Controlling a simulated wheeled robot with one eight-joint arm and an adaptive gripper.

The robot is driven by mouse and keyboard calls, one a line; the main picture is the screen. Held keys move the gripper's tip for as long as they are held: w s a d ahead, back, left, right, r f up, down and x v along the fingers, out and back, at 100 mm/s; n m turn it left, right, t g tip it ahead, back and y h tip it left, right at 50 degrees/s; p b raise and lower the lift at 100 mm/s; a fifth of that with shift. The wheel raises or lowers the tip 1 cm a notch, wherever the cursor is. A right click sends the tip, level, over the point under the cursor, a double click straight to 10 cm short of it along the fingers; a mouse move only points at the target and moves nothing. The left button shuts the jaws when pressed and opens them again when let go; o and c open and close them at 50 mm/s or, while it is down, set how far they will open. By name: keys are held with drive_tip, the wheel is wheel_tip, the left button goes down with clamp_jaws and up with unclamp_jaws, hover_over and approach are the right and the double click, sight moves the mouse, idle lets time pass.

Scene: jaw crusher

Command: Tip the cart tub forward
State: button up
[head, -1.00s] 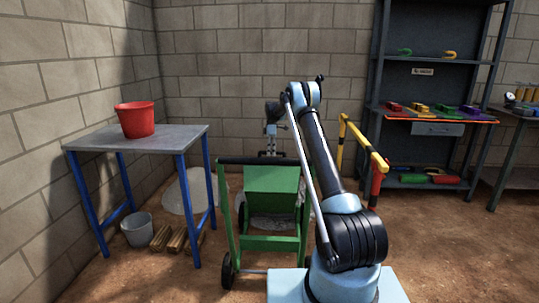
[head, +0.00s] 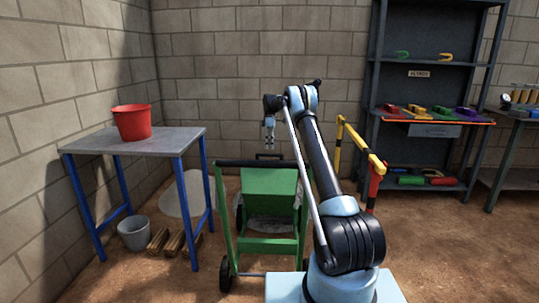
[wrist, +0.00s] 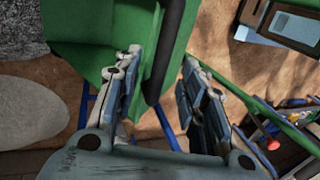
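The green cart tub (head: 270,188) sits in its green wheeled frame (head: 228,225), in the middle of the head view. A black crossbar (head: 235,163) spans the top of the frame. My gripper (head: 269,149) hangs over the cart, beyond this bar as the head view shows it. In the wrist view, the two fingers of my gripper (wrist: 157,95) are spread apart and hold nothing. A black bar (wrist: 168,50) runs along the green tub (wrist: 100,35) and shows between the fingers. Its depth from the fingertips cannot be told.
A grey table (head: 140,143) with a red bucket (head: 132,122) stands on the left, a metal bucket (head: 135,232) beneath it. A yellow and black rail (head: 355,145) stands right of the cart. A dark shelf unit (head: 430,90) is at the back right. Floor at front right is clear.

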drive_tip(key=v, duration=0.6)
drive_tip(key=shift+r, duration=0.15)
